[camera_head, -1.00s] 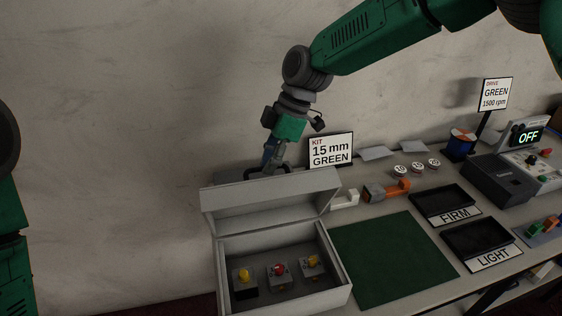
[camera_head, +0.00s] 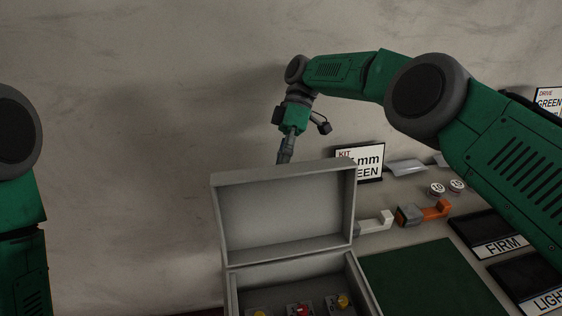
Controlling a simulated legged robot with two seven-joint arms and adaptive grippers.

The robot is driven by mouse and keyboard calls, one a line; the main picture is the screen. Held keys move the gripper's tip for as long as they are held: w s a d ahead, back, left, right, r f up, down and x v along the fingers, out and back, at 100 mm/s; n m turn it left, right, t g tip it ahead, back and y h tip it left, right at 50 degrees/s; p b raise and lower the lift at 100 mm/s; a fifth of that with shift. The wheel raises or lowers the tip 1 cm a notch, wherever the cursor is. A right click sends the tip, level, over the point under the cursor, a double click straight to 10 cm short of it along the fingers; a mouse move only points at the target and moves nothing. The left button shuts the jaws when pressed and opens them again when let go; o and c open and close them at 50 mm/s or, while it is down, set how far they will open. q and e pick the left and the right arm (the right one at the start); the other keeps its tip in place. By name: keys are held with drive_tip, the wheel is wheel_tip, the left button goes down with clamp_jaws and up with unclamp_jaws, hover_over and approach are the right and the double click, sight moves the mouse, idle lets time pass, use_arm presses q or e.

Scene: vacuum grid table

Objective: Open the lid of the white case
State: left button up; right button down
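The white case (camera_head: 366,292) stands at the table's left end. Its lid (camera_head: 285,212) is open and stands roughly upright, with its inner face toward me. Several small blocks with coloured knobs, including a red one (camera_head: 301,308), lie inside the case, cut off by the lower picture edge. My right gripper (camera_head: 286,150) points down just behind the lid's top edge. Its fingertips are partly hidden there, so I cannot tell whether it is open or touching the lid. My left arm shows at the left edge, but its gripper is out of view.
A green mat (camera_head: 425,280) lies right of the case. A white clamp-like part (camera_head: 376,224) and an orange one (camera_head: 424,212) lie behind it. A kit sign (camera_head: 372,172) stands close behind the case. Black trays (camera_head: 490,230) are at right, partly behind my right arm.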

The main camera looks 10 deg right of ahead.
drive_tip(key=shift+f, duration=0.3)
drive_tip(key=c, duration=1.6)
unclamp_jaws()
drive_tip(key=shift+w, duration=0.1)
drive_tip(key=shift+r, duration=0.1)
drive_tip(key=shift+r, duration=0.1)
